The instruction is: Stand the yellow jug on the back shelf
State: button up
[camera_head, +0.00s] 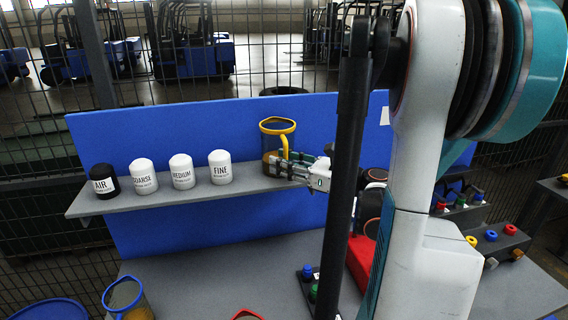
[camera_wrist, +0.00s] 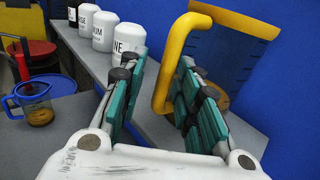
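The yellow jug (camera_head: 278,136) has a clear body, a yellow rim and handle and some brown liquid low inside. It is upright at the right part of the grey back shelf (camera_head: 200,198) and appears to rest on it. In the wrist view the jug (camera_wrist: 222,55) fills the upper right, its yellow handle hanging between my fingers. My gripper (camera_head: 284,163) is at the jug's lower front; in the wrist view its green-padded fingers (camera_wrist: 162,80) are apart, with a gap beside the handle. The right finger hides part of the jug's base.
Left of the jug stand white FINE (camera_head: 220,167), MEDIUM (camera_head: 182,172) and COARSE (camera_head: 143,177) canisters and a black AIR canister (camera_head: 104,182). A blue panel (camera_head: 200,125) backs the shelf. A blue-rimmed jug (camera_head: 128,300) stands below. A red object (camera_head: 360,258) is near my arm.

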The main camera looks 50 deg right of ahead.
jog(key=shift+r, duration=0.2)
jog(key=v, duration=1.2)
jog(key=shift+p, duration=0.35)
jog(key=shift+s, duration=0.1)
